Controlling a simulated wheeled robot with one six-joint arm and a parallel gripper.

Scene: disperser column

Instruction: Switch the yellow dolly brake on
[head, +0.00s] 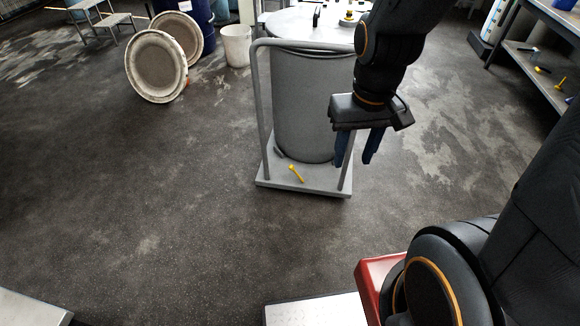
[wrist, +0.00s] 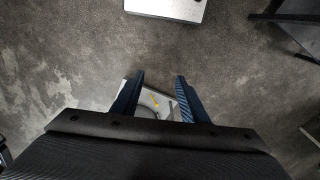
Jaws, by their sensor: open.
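The yellow dolly brake (head: 296,174) is a small yellow lever on the front of the grey dolly deck (head: 310,178), left of the deck's middle. A grey drum (head: 305,110) stands on the dolly behind it, inside a tubular grey handle frame (head: 262,100). My gripper (head: 356,162) hangs above and in front of the dolly's right side, up and to the right of the brake. Its blue fingers point down, apart, with nothing between them. In the wrist view, the yellow lever (wrist: 154,100) shows small and far off between the fingertips (wrist: 160,78).
Two round lids (head: 155,66) lean at the back left beside a white bucket (head: 236,46). A shelf bench (head: 540,60) stands at the right. The floor left and front of the dolly is clear.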

